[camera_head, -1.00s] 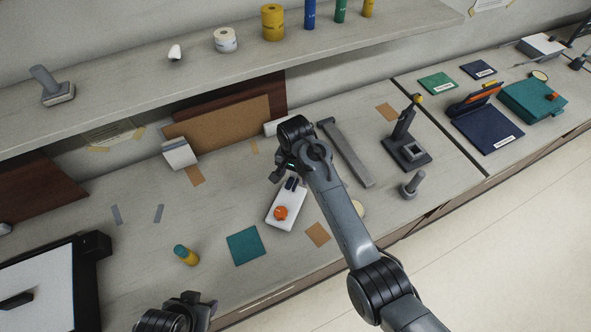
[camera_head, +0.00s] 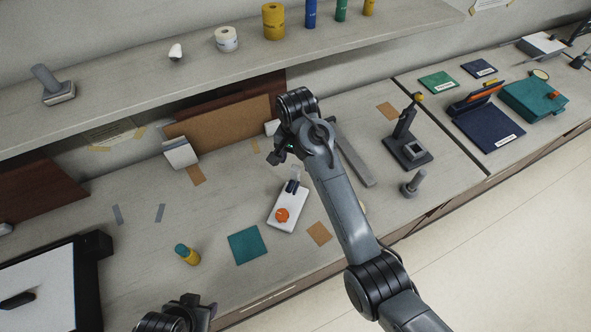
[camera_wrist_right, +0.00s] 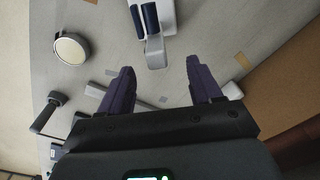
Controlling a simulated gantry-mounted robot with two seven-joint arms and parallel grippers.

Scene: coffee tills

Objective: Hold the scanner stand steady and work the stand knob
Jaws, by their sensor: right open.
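A dark stand (camera_head: 397,130) with a flat base and a yellow knob (camera_head: 419,97) at its top is upright at the right of the counter in the head view. A white unit (camera_head: 291,208) with an orange knob (camera_head: 282,215) lies nearer the middle; its pale end also shows in the right wrist view (camera_wrist_right: 155,52). I cannot tell for sure which is the scanner stand. My right gripper (camera_head: 284,152) is open and empty, above and behind the white unit; its spread fingers show in the right wrist view (camera_wrist_right: 162,86). My left gripper (camera_head: 203,304) is low at the front edge, its jaws unclear.
A long grey bar (camera_head: 356,163) lies behind my right arm. A shelf (camera_head: 130,107) overhangs the back of the counter.

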